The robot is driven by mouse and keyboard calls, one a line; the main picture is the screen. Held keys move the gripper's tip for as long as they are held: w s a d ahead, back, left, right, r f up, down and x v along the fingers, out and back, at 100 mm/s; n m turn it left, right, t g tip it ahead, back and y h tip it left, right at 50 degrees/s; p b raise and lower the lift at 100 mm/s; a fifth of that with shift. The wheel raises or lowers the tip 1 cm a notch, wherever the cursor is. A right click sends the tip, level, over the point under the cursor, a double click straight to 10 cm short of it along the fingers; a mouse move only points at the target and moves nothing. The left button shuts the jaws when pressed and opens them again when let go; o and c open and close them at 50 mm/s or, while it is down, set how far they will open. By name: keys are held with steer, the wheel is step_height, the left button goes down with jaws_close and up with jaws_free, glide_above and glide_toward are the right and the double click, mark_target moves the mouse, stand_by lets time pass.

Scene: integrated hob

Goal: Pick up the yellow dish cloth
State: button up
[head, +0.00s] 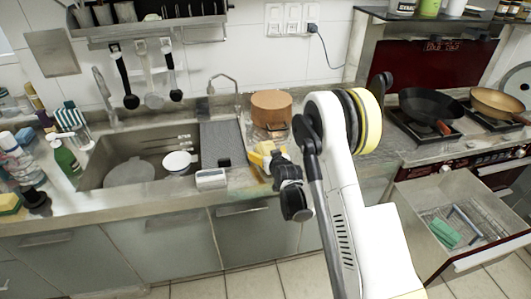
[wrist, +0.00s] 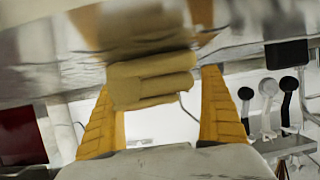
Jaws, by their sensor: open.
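My gripper (head: 262,156) is at the counter right of the sink, in front of a brown round pot. In the wrist view its two yellow fingers stand wide apart (wrist: 158,79). A folded, dull yellow cloth (wrist: 150,88) shows between the fingers, with gaps on both sides, and nothing is gripped. Whether it lies fully between the fingertips or just beyond them I cannot tell. In the head view I cannot make out the cloth; the gripper seems to cover it.
The brown pot (head: 270,108) stands close behind the gripper. A white holder (head: 211,179) is on the counter to its left, beside the sink (head: 120,170). Pans (head: 430,105) sit on the hob at right. An open drawer (head: 465,225) juts out below it.

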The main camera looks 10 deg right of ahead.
steer(key=shift+s+r, duration=0.1)
steer(key=shift+c, duration=1)
steer(key=c, duration=1.1)
